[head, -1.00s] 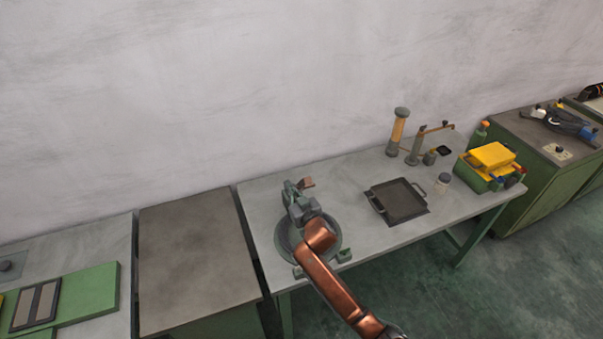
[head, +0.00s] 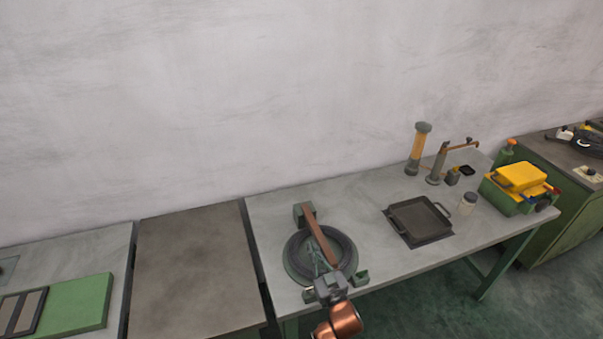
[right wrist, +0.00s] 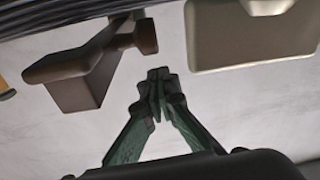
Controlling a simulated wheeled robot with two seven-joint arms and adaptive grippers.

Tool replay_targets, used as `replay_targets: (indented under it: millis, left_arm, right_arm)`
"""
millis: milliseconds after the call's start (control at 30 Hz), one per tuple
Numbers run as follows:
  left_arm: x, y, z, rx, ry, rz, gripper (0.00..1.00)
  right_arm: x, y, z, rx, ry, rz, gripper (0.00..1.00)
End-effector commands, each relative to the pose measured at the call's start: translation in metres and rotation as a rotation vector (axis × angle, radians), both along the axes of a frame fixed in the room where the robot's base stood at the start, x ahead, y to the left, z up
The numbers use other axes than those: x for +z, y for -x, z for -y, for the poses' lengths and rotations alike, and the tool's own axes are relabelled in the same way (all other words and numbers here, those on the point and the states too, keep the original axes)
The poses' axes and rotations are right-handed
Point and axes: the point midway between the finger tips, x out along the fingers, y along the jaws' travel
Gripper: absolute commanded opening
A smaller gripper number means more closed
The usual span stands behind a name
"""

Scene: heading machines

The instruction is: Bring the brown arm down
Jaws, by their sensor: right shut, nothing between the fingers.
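The brown arm (head: 320,236) runs from a grey-green block (head: 298,214) at the back of a round device, across its black ring (head: 292,258), towards the front. Its height above the ring is unclear. My right gripper (head: 316,258) is at the front of the ring, beside the brown arm, its thin fingers hard to make out. In the right wrist view its green fingers (right wrist: 158,92) are shut and empty. A dark brown piece with a knob (right wrist: 85,70), likely the brown arm, is left of them, apart. My left gripper is not in view.
A black tray (head: 420,220), a small jar (head: 468,204), posts (head: 418,150) and a yellow-green box (head: 520,180) stand right on the grey table (head: 370,190). A brown-topped bench (head: 190,265) is left. A pale block (right wrist: 250,35) is near the fingers in the wrist view.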

Motion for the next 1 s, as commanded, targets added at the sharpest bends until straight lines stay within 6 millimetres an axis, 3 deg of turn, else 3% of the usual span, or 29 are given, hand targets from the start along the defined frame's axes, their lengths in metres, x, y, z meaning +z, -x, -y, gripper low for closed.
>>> replay_targets:
  millis: [300,867,1000]
  left_arm:
    - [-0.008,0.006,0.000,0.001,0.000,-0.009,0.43]
    - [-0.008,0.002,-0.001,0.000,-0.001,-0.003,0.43]
    - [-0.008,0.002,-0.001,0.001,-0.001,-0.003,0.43]
  right_arm:
    - [-0.023,0.004,0.001,0.000,-0.001,0.000,0.00]
    - [-0.025,0.005,0.002,-0.001,-0.001,0.001,0.00]
    - [-0.026,0.015,0.006,-0.002,0.000,0.001,0.00]
